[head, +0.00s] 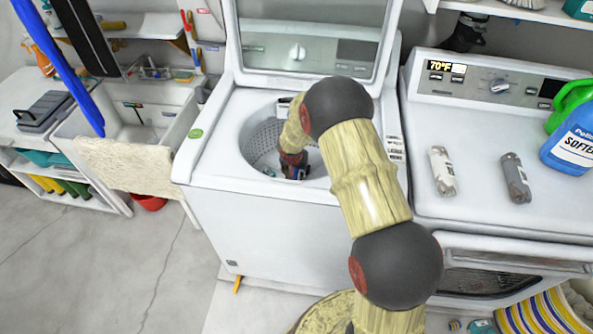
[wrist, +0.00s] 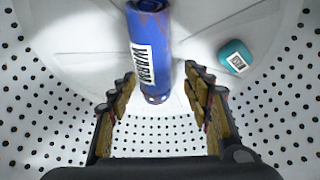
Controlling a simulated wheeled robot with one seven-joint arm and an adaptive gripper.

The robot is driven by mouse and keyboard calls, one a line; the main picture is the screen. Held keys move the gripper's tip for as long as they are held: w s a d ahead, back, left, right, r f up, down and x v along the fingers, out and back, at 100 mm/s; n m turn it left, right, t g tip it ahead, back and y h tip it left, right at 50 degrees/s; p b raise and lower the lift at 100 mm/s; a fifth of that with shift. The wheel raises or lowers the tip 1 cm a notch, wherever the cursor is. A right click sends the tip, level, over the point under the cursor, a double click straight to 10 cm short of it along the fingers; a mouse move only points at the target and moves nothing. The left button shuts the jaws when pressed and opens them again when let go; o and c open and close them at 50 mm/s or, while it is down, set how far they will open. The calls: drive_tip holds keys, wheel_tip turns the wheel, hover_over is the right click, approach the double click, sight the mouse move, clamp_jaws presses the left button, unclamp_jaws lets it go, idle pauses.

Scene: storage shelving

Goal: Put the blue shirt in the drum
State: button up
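In the head view my arm reaches down through the washer's opening into the drum (head: 258,148). There the gripper (head: 293,165) is partly hidden by the rim, with a bit of blue at it. I cannot tell whether the roll touches the drum floor.
A small teal labelled item (wrist: 235,57) lies inside the drum, right of the roll. The washer's lid (head: 310,40) stands open. A sink (head: 140,115) stands left.

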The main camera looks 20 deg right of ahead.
drive_tip(key=shift+o, duration=1.2)
drive_tip(key=shift+r, duration=0.1)
drive_tip(key=shift+r+p, duration=0.45)
drive_tip(key=shift+p, duration=0.3)
drive_tip(key=s+a+r+n+p, duration=0.15)
drive_tip(key=s+r, duration=0.35)
drive_tip(key=r, duration=0.6)
drive_tip(key=s+a+r+t+p, duration=0.1)
drive_tip(key=s+a+r, duration=0.3)
drive_tip(key=r, duration=0.7)
drive_tip(key=s+a+r+n+p, duration=0.1)
drive_tip(key=s+r, duration=0.5)
drive_tip(key=r, duration=0.5)
drive_tip(key=s+a+r+n+y, duration=0.1)
drive_tip(key=s+a+r+n, duration=0.1)
drive_tip(key=s, duration=0.8)
drive_tip(key=s+a+r+n+t+y, duration=0.1)
drive_tip(key=s+a+r, duration=0.3)
drive_tip(key=s, duration=0.7)
wheel_tip(320, 180, up, 3)
drive_tip(key=shift+s+a+f+n, duration=0.2)
drive_tip(key=shift+s+a+n, duration=0.1)
drive_tip(key=shift+n, duration=0.35)
